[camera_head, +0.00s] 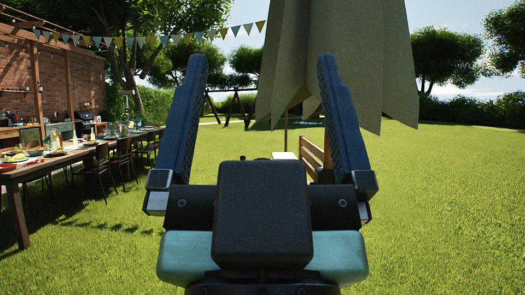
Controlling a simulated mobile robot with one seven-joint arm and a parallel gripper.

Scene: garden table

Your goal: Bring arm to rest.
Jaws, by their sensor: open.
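My gripper (257,85) fills the middle of the head view. Its two long dark blue fingers point up and stand wide apart. Nothing is between the fingers; the garden and a folded parasol show through the gap. The gripper is in the air over the lawn and touches nothing that I can see. It hides part of the lawn and most of a wooden bench behind it.
A long wooden table (22,173) with dishes and chairs (97,168) stands at the left by a brick wall (15,80). A closed parasol (375,60) hangs behind my gripper, near a bench (312,155). The lawn (450,200) at the right is clear.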

